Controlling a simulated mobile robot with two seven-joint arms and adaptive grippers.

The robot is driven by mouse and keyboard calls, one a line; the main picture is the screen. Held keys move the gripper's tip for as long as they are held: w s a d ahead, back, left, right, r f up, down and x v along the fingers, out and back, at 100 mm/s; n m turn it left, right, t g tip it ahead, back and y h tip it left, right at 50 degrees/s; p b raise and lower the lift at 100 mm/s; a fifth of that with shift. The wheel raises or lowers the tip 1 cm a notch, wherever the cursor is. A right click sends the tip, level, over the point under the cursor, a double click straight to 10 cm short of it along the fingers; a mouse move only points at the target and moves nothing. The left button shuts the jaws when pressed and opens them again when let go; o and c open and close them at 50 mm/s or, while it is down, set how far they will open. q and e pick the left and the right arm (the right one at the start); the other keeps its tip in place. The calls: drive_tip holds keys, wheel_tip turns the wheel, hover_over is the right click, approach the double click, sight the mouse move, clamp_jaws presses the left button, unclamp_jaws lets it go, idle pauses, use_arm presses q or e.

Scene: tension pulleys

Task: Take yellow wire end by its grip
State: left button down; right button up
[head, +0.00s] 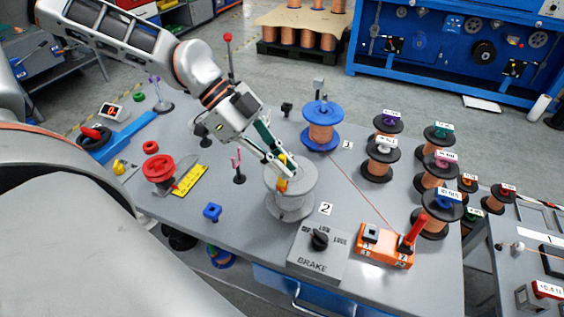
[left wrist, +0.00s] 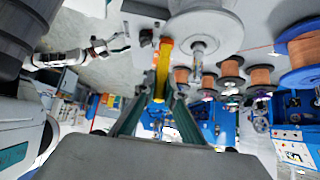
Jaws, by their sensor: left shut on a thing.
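My left gripper (head: 287,171) reaches down over the grey spool (head: 300,192) labelled 2, near the front middle of the table. It is shut on the yellow grip (head: 282,185) of the wire end, which stands at the spool's left side. In the left wrist view the yellow grip (left wrist: 162,68) shows between the two dark green fingers, with an orange-red tip, beside the grey spool (left wrist: 215,35). The wire itself is too thin to make out here.
A blue spool (head: 322,120) stands behind the grey one. The brake box (head: 318,248) and orange block with red handle (head: 385,243) sit in front and right. Several copper spools fill the right side. A pink fork post (head: 238,168) and red spool (head: 158,170) stand left.

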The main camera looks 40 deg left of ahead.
sight(282, 156)
use_arm(q)
drive_tip(key=shift+r, duration=0.55)
use_arm(e)
drive_tip(key=shift+w+d+r, duration=0.1)
drive_tip(key=shift+w+r, duration=0.25)
drive_tip(key=shift+w, duration=0.05)
drive_tip(key=shift+s, duration=0.15)
use_arm(q)
drive_tip(key=shift+r, duration=0.15)
use_arm(e)
drive_tip(key=shift+s+f, duration=0.2)
drive_tip(key=shift+s, duration=0.15)
use_arm(q)
drive_tip(key=shift+r, duration=0.2)
use_arm(e)
drive_tip(key=shift+w+r, duration=0.1)
drive_tip(key=shift+r, duration=0.05)
use_arm(q)
drive_tip(key=shift+r, duration=0.15)
drive_tip(key=shift+r+p, duration=0.25)
drive_tip(key=shift+p, duration=0.1)
use_arm(e)
drive_tip(key=shift+w+r, duration=0.4)
drive_tip(key=shift+w, duration=0.15)
use_arm(q)
drive_tip(key=shift+r, duration=0.5)
use_arm(e)
drive_tip(key=shift+s, duration=0.45)
